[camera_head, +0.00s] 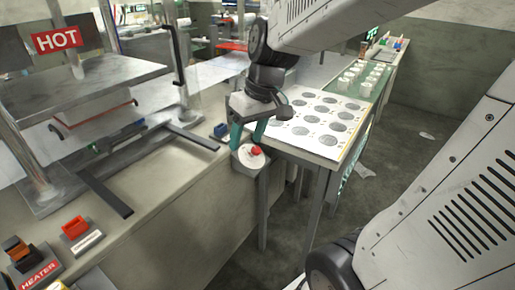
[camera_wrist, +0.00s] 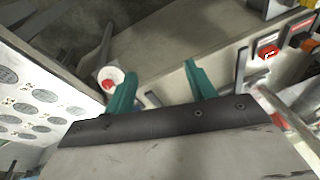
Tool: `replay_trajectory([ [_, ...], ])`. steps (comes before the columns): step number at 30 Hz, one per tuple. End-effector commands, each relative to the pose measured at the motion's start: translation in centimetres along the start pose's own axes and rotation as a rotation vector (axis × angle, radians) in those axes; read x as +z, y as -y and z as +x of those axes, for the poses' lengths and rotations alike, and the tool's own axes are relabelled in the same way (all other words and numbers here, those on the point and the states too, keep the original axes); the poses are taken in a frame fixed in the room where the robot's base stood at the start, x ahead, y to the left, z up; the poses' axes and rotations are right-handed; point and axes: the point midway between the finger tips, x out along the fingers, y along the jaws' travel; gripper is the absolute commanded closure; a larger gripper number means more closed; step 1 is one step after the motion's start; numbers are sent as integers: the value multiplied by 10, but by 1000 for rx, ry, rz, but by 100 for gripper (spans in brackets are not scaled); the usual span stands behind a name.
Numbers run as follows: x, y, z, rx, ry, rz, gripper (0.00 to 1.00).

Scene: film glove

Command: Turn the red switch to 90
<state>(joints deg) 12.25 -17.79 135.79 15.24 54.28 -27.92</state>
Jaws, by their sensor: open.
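The red switch (camera_head: 75,228) sits on a small grey labelled base on the bench at the lower left of the head view. It also shows at the upper right of the wrist view (camera_wrist: 268,52); its label is too small to read. My gripper (camera_head: 248,134) has teal fingers and is far to the right of the switch, over the bench's right edge. In the wrist view the fingers (camera_wrist: 160,70) are apart with nothing between them. The switch lies well beyond the right finger there.
A red button on a white disc (camera_head: 245,160) is close by my fingers. An orange switch (camera_head: 15,248) labelled HEATER stands left of the red switch. A metal frame with a HOT sign (camera_head: 57,40) stands behind. A table with grey discs (camera_head: 318,122) is at right.

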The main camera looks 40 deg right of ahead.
Motion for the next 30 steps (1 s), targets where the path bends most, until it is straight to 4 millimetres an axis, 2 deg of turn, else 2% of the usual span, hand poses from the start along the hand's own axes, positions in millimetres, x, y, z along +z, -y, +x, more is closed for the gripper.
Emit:
replay_trajectory([
  [1, -18, -19, 13, -14, -12, 4, 45],
  [3, -42, -45, 30, -25, -43, -5, 45],
  [6, -69, -87, 56, -27, -88, -11, 45],
  [9, -87, -131, 83, -16, -124, -13, 45],
  [12, -97, -168, 106, 3, -150, -13, 45],
  [15, -101, -195, 123, 20, -165, -14, 45],
  [18, -102, -211, 133, 31, -173, -14, 45],
  [21, -104, -218, 142, 36, -176, -14, 45],
  [30, -111, -218, 186, 35, -174, -17, 45],
])
